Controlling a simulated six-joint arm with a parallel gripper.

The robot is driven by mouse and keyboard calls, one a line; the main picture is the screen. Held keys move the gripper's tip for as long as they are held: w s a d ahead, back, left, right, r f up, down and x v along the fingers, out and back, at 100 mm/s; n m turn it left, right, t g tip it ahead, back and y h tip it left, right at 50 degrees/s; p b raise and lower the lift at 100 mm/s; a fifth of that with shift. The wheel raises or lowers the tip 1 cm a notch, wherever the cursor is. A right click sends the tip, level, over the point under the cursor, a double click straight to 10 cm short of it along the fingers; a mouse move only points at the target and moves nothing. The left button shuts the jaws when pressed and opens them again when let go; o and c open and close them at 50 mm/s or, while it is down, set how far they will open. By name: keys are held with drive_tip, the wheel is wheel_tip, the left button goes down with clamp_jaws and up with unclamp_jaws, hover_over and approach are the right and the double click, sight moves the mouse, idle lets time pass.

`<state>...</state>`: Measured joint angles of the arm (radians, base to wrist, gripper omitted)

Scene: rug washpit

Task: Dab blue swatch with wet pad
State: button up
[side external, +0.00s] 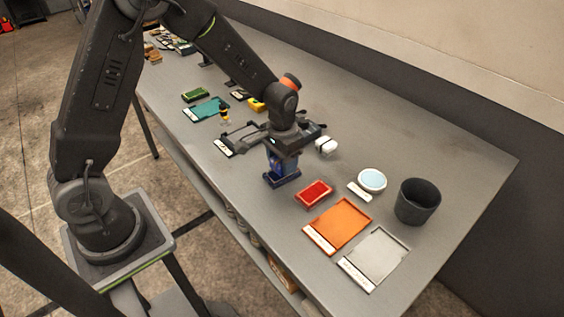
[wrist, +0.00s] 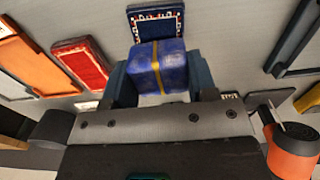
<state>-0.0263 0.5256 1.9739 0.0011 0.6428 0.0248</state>
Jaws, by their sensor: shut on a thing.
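My gripper (wrist: 160,82) is shut on a blue block-shaped pad (wrist: 162,66) with a yellow band around it. In the side view my gripper (side external: 283,150) points down, with the pad partly hidden between its fingers. The blue swatch (wrist: 157,25) has a patterned red and white border and lies flat just beyond the pad in the wrist view. In the side view the swatch (side external: 282,179) lies on the bench right below the gripper. I cannot tell whether the pad touches it. Whether the pad is wet cannot be seen.
A red swatch (side external: 314,194), an orange tray (side external: 340,224) and a grey tray (side external: 376,259) lie towards the near end. A round pale-blue dish (side external: 372,180) and a dark cup (side external: 417,202) stand behind them. A teal tray (side external: 206,110) and green swatch (side external: 196,94) lie farther left.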

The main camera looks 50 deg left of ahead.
drive_tip(key=shift+r, duration=2.9)
drive_tip(key=shift+f, duration=0.1)
drive_tip(key=shift+f, duration=2.85)
drive_tip(key=shift+f, duration=0.55)
drive_tip(key=shift+r, duration=3.55)
